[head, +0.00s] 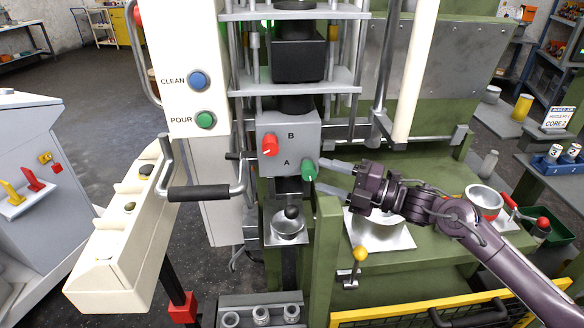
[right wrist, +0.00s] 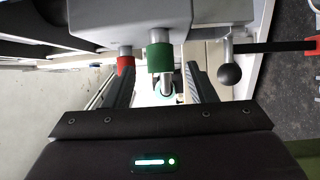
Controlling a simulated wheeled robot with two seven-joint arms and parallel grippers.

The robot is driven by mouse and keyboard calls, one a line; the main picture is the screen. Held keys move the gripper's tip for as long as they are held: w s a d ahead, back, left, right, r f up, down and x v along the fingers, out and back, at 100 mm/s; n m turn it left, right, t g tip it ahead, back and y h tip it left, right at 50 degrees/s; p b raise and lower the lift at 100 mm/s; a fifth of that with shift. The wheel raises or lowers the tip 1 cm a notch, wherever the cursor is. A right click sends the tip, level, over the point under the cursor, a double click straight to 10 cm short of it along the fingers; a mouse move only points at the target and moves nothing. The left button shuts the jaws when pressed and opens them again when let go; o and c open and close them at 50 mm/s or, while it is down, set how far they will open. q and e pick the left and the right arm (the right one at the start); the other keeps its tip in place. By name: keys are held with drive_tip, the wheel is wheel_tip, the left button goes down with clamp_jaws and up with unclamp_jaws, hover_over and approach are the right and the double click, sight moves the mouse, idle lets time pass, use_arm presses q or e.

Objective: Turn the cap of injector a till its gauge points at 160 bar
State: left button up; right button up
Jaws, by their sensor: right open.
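The grey injector block (head: 289,135) carries the letters A and B. In the right wrist view the green cap (right wrist: 160,57) lies ahead, in line with the gap between my fingers (right wrist: 157,76); the red cap (right wrist: 125,65) is by the left finger. Contact cannot be told. I cannot make out a gauge dial or its reading. My left gripper is out of view.
A white panel (head: 196,60) with CLEAN and POUR buttons stands left of the block. A black ball lever (right wrist: 230,75) is right of the green cap. A metal cup (head: 287,226) stands below, and a green bench (head: 385,262) lies under my right arm.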

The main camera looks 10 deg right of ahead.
sight(302, 167)
drive_tip(key=p+x, duration=0.2)
drive_tip(key=x, duration=0.4)
drive_tip(key=shift+w+a, duration=0.2)
drive_tip(key=shift+a, duration=0.05)
drive_tip(key=shift+s+d, duration=0.1)
drive_tip(key=shift+d, duration=0.05)
drive_tip(key=shift+c, duration=0.2)
drive_tip(key=c, duration=0.9)
drive_tip(key=shift+f, duration=0.1)
drive_tip(key=shift+c, duration=0.2)
